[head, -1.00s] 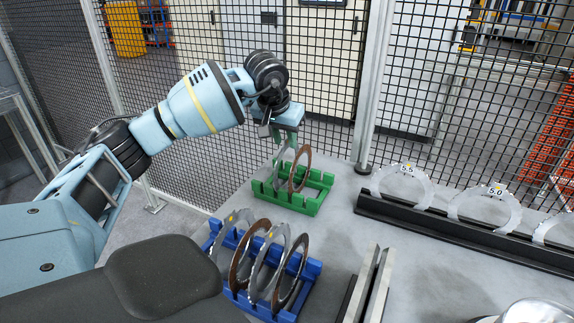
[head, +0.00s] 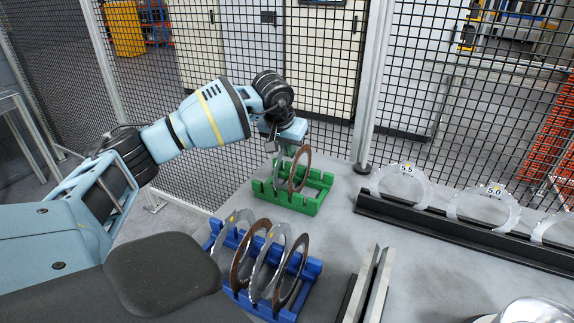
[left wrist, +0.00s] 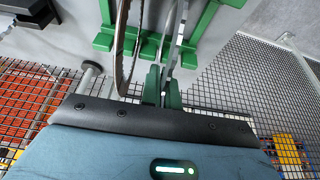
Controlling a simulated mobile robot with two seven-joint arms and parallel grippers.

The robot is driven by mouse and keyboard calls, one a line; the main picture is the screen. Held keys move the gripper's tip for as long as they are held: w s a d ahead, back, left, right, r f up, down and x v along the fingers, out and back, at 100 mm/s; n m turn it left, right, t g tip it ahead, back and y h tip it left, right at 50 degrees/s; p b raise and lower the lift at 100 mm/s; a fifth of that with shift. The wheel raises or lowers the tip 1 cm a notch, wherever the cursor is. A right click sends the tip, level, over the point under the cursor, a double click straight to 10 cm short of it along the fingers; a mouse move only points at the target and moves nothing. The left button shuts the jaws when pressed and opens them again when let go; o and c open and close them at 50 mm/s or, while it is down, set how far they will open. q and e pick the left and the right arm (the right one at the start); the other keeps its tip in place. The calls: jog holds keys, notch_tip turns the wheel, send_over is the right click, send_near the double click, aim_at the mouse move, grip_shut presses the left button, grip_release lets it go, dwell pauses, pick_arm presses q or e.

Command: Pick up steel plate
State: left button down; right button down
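A grey steel plate (head: 279,178) stands upright in the green rack (head: 312,206), to the left of a brown ring (head: 306,166). My left gripper (head: 287,146) points down at the plate's top edge. In the left wrist view the edge of the steel plate (left wrist: 177,38) runs down to between the two green fingers (left wrist: 162,88). The fingers are close together around that edge, and whether they press on it is unclear. The brown ring (left wrist: 121,45) stands beside the fingers, apart from them. My right gripper is not in view.
A blue rack (head: 312,268) with several upright grey and brown rings stands in front of the green rack. A black rail (head: 450,230) holds toothed plates (head: 484,206) at the right. A mesh fence rises behind the table. Bare table lies between the racks and the rail.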

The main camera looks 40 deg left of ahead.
pick_arm(q)
jog(key=shift+r, duration=0.1)
notch_tip(320, 180, up, 10)
jog(key=shift+f, duration=0.1)
dwell(0.5)
